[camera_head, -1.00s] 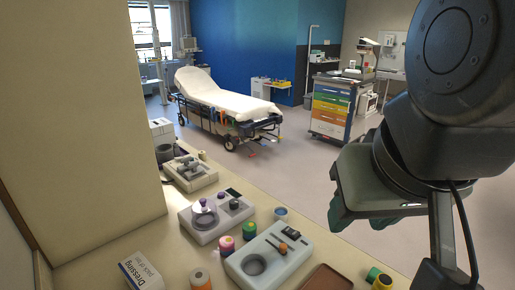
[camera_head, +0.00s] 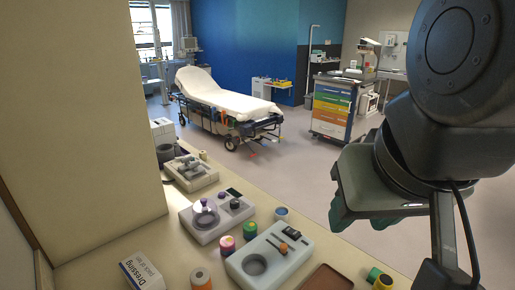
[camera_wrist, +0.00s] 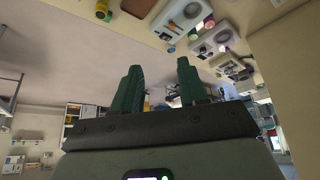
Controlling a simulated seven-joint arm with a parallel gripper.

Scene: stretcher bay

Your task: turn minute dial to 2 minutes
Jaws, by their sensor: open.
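Three pale devices stand on the counter. The middle one (camera_head: 210,232) has a large round, clear-and-grey dial (camera_head: 204,213), a smaller dark knob (camera_head: 235,204), a purple knob and a dark display. The front one (camera_head: 262,277) has a round dark recess, an orange-and-black lever and a dark panel. The far one (camera_head: 190,176) carries grey parts. I cannot tell which part is the minute dial; no markings are readable. My gripper (camera_wrist: 158,70) has green fingers, apart and empty. In the head view my gripper (camera_head: 375,216) is above the floor, right of the counter and touching nothing.
A stretcher (camera_head: 225,101) and drawer cart (camera_head: 332,108) stand farther off.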

